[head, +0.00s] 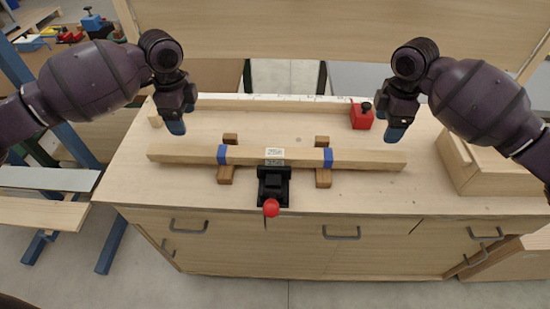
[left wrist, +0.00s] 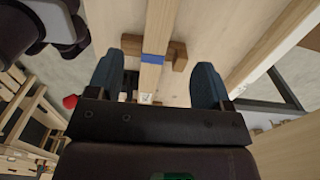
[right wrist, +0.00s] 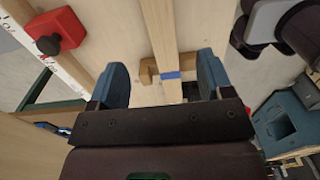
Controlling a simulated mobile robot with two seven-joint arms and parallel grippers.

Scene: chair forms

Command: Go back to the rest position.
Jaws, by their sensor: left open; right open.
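My left gripper (head: 176,123) is above the left part of the workbench, a little up and left of the long wooden bar. In the left wrist view its two blue fingers (left wrist: 158,85) are spread apart with nothing held between them. My right gripper (head: 394,134) is above the right part of the bench, near the bar's right end. In the right wrist view its blue fingers (right wrist: 162,80) are also spread and empty. The wooden bar (head: 190,153) with blue bands lies across two small wooden blocks (head: 323,178) on the workbench (head: 200,190).
A black clamp with a red knob (head: 271,207) stands at the bar's middle, at the front edge. A red box with a black knob (head: 361,116) sits at back right. A wooden stepped piece (head: 480,170) is at the right end. The front left bench top is clear.

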